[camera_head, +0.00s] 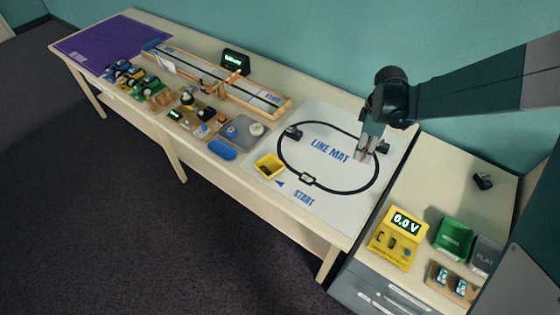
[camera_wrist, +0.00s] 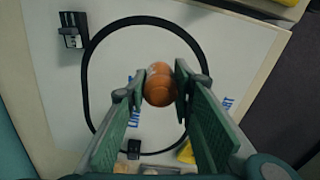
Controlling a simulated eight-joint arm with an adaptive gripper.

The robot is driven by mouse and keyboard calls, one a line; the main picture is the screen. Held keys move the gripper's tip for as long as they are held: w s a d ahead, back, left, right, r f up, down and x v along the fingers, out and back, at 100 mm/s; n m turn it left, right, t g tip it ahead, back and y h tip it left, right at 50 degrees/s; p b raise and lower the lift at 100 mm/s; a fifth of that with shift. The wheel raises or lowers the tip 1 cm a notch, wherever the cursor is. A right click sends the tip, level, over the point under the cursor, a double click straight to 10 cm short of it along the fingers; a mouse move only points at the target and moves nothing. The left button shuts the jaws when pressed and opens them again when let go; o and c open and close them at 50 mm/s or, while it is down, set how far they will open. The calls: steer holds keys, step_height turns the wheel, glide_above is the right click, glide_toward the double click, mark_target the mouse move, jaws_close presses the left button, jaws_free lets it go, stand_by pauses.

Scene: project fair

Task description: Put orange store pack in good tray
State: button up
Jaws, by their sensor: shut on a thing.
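My gripper (camera_head: 365,152) is above the right part of the line mat (camera_head: 318,196). In the wrist view my gripper (camera_wrist: 160,84) is shut on a rounded orange pack (camera_wrist: 159,86), which sits between its two fingertips over the mat. In the head view the pack is mostly hidden by the fingers. A green tray (camera_head: 453,237), likely the good tray, stands on the side cabinet at the right, with lettering too small to read. A grey tray (camera_head: 486,255) marked FLAT is beside it. No pack shows in the green tray.
A yellow meter (camera_head: 398,238) reading 0.0 V stands left of the green tray, with a wooden holder (camera_head: 452,283) in front. A small black object (camera_head: 483,181) lies behind. The cabinet's back left is clear.

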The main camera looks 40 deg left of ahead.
steer(key=s+a+n, duration=0.4)
steer(key=s+a, duration=0.2)
steer(key=a, duration=0.3)
steer(key=s+a+n, duration=0.4)
steer(key=s+a, duration=0.2)
steer(key=a, duration=0.4)
steer(key=s+a+n, duration=0.5)
steer(key=a, duration=0.5)
steer(key=shift+s+a+r+p, duration=0.15)
steer(key=shift+s+r+p, duration=0.2)
steer(key=shift+s+p, duration=0.05)
steer(key=shift+f, duration=0.1)
steer(key=b, duration=0.1)
glide_above(270, 167)
steer(key=shift+f, duration=3)
steer(key=shift+f+b, duration=0.4)
steer(key=shift+f, duration=1.5)
steer(key=shift+f, duration=0.15)
